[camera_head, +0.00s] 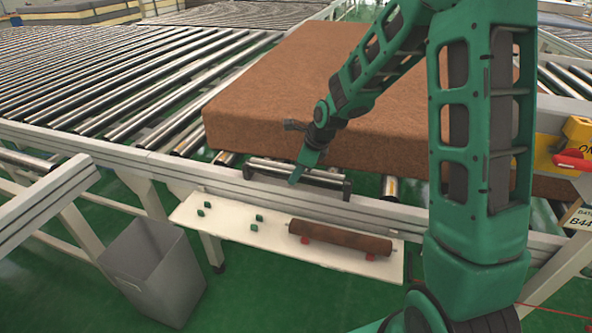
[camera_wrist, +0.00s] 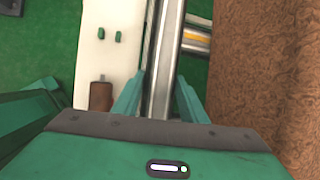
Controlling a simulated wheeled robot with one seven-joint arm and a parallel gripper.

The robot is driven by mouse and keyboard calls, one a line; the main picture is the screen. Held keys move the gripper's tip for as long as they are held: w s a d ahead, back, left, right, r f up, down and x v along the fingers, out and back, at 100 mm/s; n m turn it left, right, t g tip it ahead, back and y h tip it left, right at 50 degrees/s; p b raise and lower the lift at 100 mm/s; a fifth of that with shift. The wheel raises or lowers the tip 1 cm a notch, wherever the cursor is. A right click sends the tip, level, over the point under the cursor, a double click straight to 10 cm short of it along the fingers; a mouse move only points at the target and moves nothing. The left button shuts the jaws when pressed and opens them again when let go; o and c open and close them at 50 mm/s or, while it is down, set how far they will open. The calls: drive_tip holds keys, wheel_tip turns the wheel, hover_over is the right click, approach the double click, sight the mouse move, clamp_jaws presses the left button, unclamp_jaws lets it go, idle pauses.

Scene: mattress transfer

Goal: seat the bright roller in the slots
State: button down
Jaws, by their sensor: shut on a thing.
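The bright roller (camera_head: 270,167) lies level at the conveyor's near edge, with a dark bracket (camera_head: 346,187) at its right end and another (camera_head: 248,167) at its left. My gripper (camera_head: 295,178) reaches down onto the roller's middle from above. In the wrist view my gripper's fingers (camera_wrist: 158,98) stand on either side of the shiny roller (camera_wrist: 163,60) and are shut on it. Whether the roller's ends rest fully in the slots cannot be told. A rusty brown roller (camera_head: 340,238) lies on red supports on the white shelf (camera_head: 230,228).
A large brown mattress block (camera_head: 270,95) lies on the conveyor close behind my gripper. Small green supports (camera_head: 254,227) stand empty on the shelf. A grey bin (camera_head: 155,270) stands at the left, and a yellow box with a red switch (camera_head: 575,158) is at the right.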

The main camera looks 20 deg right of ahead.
drive_tip(key=shift+f, duration=0.5)
drive_tip(key=c, duration=1)
unclamp_jaws()
drive_tip(key=v, duration=1)
drive_tip(key=shift+s+d+r, duration=0.1)
drive_tip(key=shift+s+r, duration=0.05)
drive_tip(key=shift+r, duration=0.15)
